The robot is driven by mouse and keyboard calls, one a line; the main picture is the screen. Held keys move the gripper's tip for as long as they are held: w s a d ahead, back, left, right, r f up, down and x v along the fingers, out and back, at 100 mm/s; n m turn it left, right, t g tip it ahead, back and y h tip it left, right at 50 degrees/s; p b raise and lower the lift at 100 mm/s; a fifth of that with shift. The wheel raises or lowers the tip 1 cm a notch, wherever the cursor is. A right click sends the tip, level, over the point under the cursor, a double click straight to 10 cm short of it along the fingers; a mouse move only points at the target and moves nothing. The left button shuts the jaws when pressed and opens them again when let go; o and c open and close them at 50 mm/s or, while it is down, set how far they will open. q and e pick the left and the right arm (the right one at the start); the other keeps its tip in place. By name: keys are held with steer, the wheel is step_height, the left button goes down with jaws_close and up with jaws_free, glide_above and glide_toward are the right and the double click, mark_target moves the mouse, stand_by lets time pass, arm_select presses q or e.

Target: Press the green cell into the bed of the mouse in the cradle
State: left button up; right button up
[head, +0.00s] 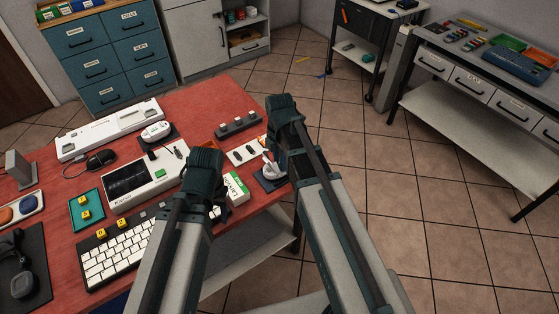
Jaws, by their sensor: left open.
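A white mouse-like thing (270,168) sits on a dark blue stand (268,184) at the table's right edge, partly hidden by my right arm; it looks like the mouse in the cradle. Another white mouse (156,131) lies on a dark pad farther back. I cannot pick out the green cell for sure; a small green patch (160,173) shows on the white device. My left gripper (206,168) is open above the table beside that device, its fingertips mostly hidden. My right gripper (282,112) is beyond the stand, near the table's right edge; its jaw opening is not visible.
A white and green box (236,188) stands right of my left gripper. A keyboard (115,250), a green tray (86,212) with yellow keycaps and a white keyboard shell (110,130) lie on the red table (195,100). A dark block (238,125) stands near the back right.

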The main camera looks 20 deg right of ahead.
steer(key=shift+r+p, duration=1.6)
steer(key=shift+r, duration=0.1)
steer(key=o, duration=0.6)
steer(key=shift+c, duration=0.2)
step_height(320, 180, up, 5)
steer(key=p, duration=0.5)
